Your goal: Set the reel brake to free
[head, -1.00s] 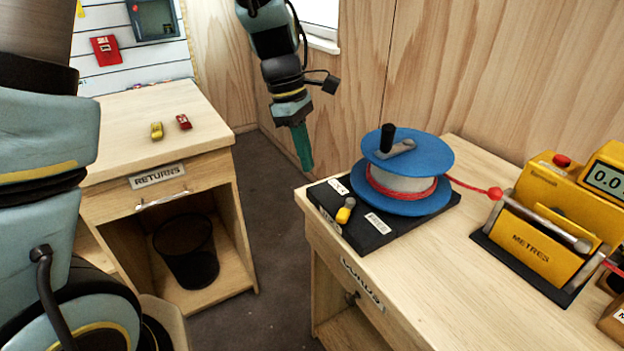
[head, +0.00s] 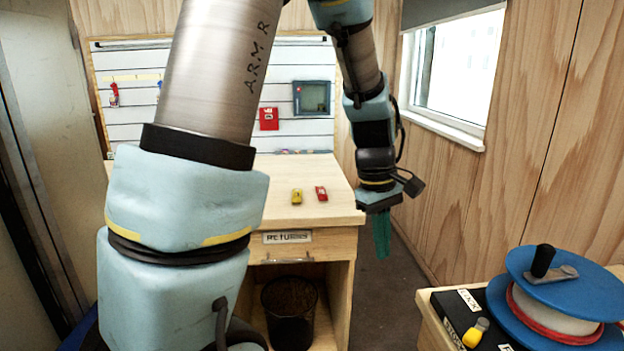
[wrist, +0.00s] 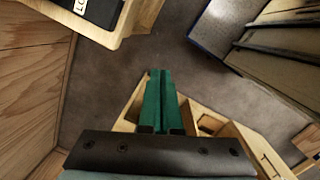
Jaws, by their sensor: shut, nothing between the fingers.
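The blue cable reel (head: 575,283), with red cord and a black crank knob, is at the lower right of the head view, cut off by the frame edge. It sits on a black base (head: 496,293). The yellow-tipped brake lever (head: 476,332) is on that base at the reel's left, among white labels too small to read surely. My gripper (head: 382,250) hangs in the air left of the reel, well apart from it, its green fingers pointing down. The fingers are together and empty in the wrist view (wrist: 159,75). The reel and lever do not show there.
The returns cabinet (head: 335,212) stands ahead, with a yellow and a red item on top and a black bin (head: 290,312) inside. A wall and window are at right. The reel's wooden bench (head: 428,309) is at lower right. Grey floor lies between bench and cabinet.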

